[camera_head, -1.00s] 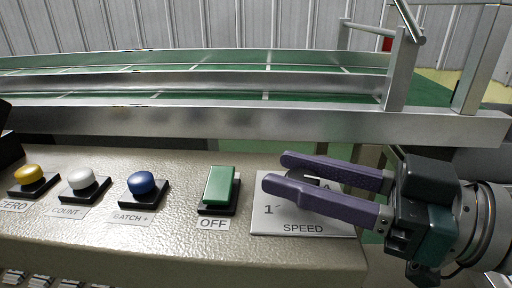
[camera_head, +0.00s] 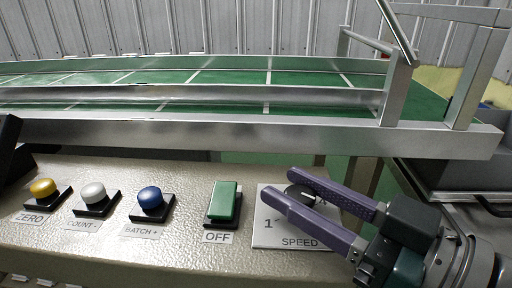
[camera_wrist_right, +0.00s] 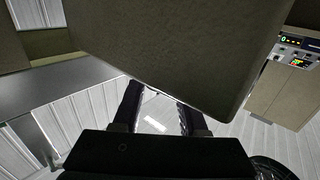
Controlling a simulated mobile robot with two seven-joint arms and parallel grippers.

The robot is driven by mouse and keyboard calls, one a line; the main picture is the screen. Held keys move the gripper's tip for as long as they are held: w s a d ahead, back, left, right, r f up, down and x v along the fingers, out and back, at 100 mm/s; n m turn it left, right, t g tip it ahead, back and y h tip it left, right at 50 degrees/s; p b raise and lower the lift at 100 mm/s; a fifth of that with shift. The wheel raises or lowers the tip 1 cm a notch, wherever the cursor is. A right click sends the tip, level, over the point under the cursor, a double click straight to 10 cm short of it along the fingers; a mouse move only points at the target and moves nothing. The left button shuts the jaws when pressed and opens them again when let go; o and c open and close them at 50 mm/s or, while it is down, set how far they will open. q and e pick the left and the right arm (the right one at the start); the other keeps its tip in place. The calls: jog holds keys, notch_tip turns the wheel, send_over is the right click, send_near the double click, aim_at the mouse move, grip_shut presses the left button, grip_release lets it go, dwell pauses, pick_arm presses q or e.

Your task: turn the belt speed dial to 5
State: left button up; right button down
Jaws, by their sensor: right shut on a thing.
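The speed dial is a small black knob (camera_head: 302,196) on a white plate (camera_head: 268,238) marked "1" and "SPEED", at the right end of the beige control panel. My right gripper (camera_head: 281,183), with purple fingers, reaches in from the lower right and is shut on the knob, one finger on each side. The fingers cover most of the plate's scale, so the dial's setting cannot be read. In the right wrist view, the dark fingers (camera_wrist_right: 157,112) show below the large panel body (camera_wrist_right: 180,45), and the dial is hidden. My left gripper is not clearly seen.
Left of the dial are a green OFF switch (camera_head: 223,201), a blue button (camera_head: 150,197), a white button (camera_head: 93,192) and a yellow button (camera_head: 43,188). The green conveyor belt (camera_head: 230,87) with metal rails (camera_head: 200,132) runs behind the panel.

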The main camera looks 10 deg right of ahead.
jog(key=shift+c, duration=2.3)
grip_release()
jog(key=v, duration=1)
jog(key=shift+w+r+p, duration=0.1)
jog(key=shift+r+p, duration=0.05)
jog(key=shift+p, duration=0.2)
